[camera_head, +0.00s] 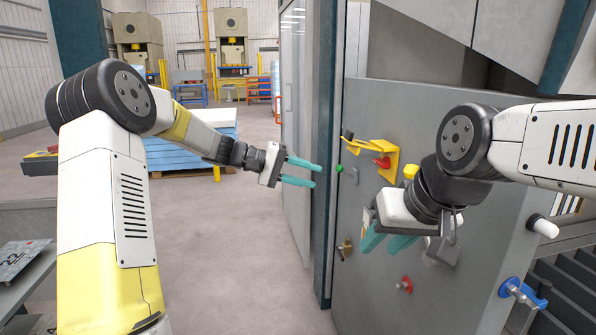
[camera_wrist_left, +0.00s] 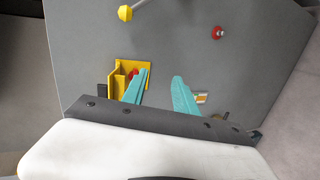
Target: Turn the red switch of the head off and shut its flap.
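The red switch (camera_head: 382,162) sits on a yellow plate (camera_head: 392,153) on the grey machine panel. Its yellow flap (camera_head: 366,147) stands open, out from the plate. In the left wrist view the red switch (camera_wrist_left: 133,73) shows partly, between the flap (camera_wrist_left: 116,84) and a finger. My left gripper (camera_head: 316,175) is open and empty, left of the switch and apart from it in the head view. Its fingers also show in the left wrist view (camera_wrist_left: 158,84). My right gripper (camera_head: 387,243) looks open and empty, below the switch in the head view.
Another red knob (camera_head: 405,284) sits low on the panel, and a yellow ball knob (camera_head: 411,171) shows beside my right arm. A green button (camera_head: 339,168), a brass-coloured fitting (camera_head: 345,249) and a blue handle (camera_head: 523,293) are nearby.

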